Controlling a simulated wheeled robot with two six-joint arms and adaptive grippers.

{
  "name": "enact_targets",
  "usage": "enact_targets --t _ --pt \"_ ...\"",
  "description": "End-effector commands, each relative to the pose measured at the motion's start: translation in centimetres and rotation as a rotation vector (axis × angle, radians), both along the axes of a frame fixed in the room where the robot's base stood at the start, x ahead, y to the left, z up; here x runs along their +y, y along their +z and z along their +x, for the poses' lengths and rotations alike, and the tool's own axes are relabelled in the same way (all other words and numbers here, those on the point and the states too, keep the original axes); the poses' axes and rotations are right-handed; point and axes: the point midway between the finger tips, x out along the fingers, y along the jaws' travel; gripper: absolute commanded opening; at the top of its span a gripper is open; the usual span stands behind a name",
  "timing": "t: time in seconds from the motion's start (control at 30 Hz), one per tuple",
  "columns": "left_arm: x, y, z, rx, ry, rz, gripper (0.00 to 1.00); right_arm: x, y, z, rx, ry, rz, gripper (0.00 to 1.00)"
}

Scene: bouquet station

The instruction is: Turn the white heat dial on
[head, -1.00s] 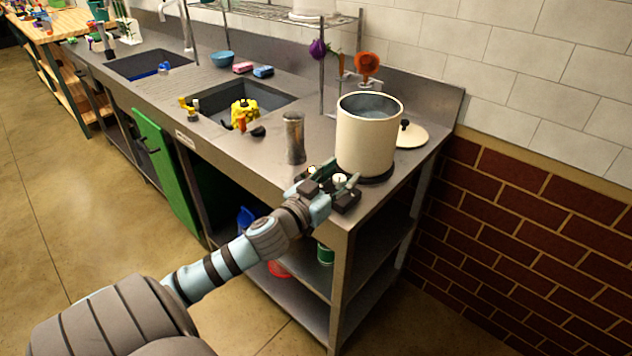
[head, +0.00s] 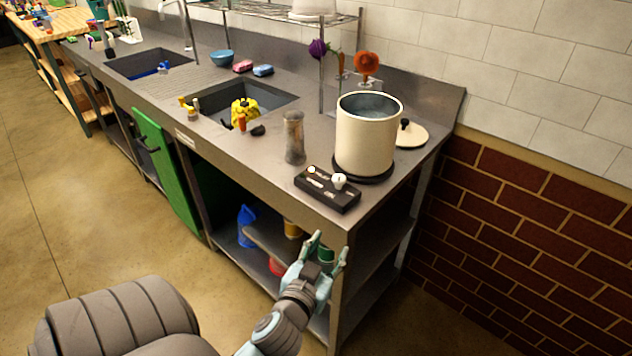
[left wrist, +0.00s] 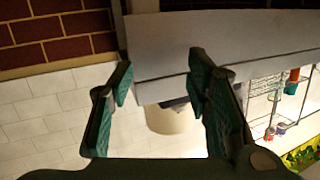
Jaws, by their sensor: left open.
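The white heat dial (head: 338,181) stands on a black control box (head: 326,192) at the front right corner of the steel counter. A small lit yellowish spot (head: 311,170) shows on the box beside the dial. A cream pot (head: 368,135) stands behind the box on a dark round burner plate (head: 362,171). My left gripper (head: 328,250) is open and empty, below and in front of the counter edge, apart from the dial. In the left wrist view its spread fingers (left wrist: 160,80) have nothing between them, and the dial cannot be made out there. My right gripper is not in view.
The counter's front edge (head: 262,190) is near my left gripper. Lower shelves hold a blue bottle (head: 246,226) and other items. The floor at left is clear.

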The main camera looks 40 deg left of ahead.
Motion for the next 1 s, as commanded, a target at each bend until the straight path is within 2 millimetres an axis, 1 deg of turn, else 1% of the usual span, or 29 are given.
enact_targets --t 0.1,0.27,0.4,0.47,0.6,0.7,0.8,0.9,1.0 --pt "-0.3 -3.3 0.1 0.088 -0.023 0.000 0.45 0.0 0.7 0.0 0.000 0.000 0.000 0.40" --pt "-0.7 -8.1 -0.3 0.204 -0.055 -0.003 0.45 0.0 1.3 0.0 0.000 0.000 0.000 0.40" --pt "-1.0 -12.2 -1.3 0.307 -0.083 -0.009 0.45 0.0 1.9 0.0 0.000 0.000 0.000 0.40" --pt "-1.1 -13.9 -1.8 0.349 -0.094 -0.014 0.45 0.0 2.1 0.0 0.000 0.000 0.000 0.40" --pt "-1.4 -17.6 -3.3 0.443 -0.118 -0.025 0.45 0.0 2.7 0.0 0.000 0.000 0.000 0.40" --pt "-1.6 -19.5 -4.4 0.495 -0.129 -0.032 0.45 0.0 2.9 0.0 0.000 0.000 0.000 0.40" --pt "-1.7 -20.8 -5.1 0.527 -0.138 -0.037 0.45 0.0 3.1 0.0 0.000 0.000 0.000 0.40" --pt "-1.8 -21.5 -5.4 0.544 -0.141 -0.040 0.45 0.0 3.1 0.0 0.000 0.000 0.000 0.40" --pt "-1.8 -21.6 -5.5 0.547 -0.142 -0.041 0.45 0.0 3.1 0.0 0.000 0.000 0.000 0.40"
